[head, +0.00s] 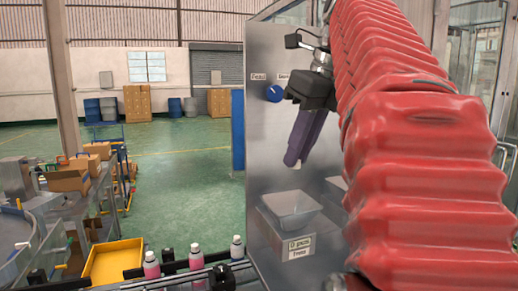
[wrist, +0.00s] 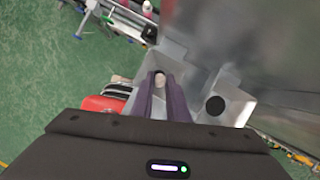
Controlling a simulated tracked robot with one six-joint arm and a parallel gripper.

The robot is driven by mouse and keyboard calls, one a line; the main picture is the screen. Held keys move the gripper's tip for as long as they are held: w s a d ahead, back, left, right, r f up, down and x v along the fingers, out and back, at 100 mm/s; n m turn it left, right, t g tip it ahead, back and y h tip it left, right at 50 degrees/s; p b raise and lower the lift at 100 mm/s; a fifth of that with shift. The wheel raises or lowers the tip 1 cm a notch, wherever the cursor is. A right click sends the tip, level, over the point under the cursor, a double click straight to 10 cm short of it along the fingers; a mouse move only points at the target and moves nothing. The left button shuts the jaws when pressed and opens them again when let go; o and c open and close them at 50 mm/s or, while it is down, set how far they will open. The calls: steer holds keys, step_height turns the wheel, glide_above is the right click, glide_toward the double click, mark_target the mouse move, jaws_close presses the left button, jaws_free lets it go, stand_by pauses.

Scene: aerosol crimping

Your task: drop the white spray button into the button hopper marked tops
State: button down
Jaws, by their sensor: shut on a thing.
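My gripper (head: 294,160) has long purple fingers pointing down and is shut on the small white spray button. The button (head: 297,166) just shows at the fingertips in the head view. In the wrist view the pale button (wrist: 160,82) sits between the fingertips (wrist: 161,85). A grey open-topped hopper (head: 292,222) with a label, too garbled to read surely, is on the metal panel below the fingertips, with a clear gap in the head view. In the wrist view the fingers overlap this hopper (wrist: 172,52) and hide part of its inside.
A second grey hopper (wrist: 238,107) beside it holds a round black thing (wrist: 215,105). The metal panel (head: 262,130) with a blue knob (head: 274,93) stands behind. Several pink-and-white cans (head: 196,258) stand along a rail, next to a yellow tray (head: 112,262).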

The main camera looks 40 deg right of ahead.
steer(key=shift+f, duration=0.1)
steer(key=shift+f, duration=3.85)
steer(key=c, duration=1.6)
jaws_free()
steer(key=shift+c, duration=0.2)
steer(key=shift+r, duration=1.5)
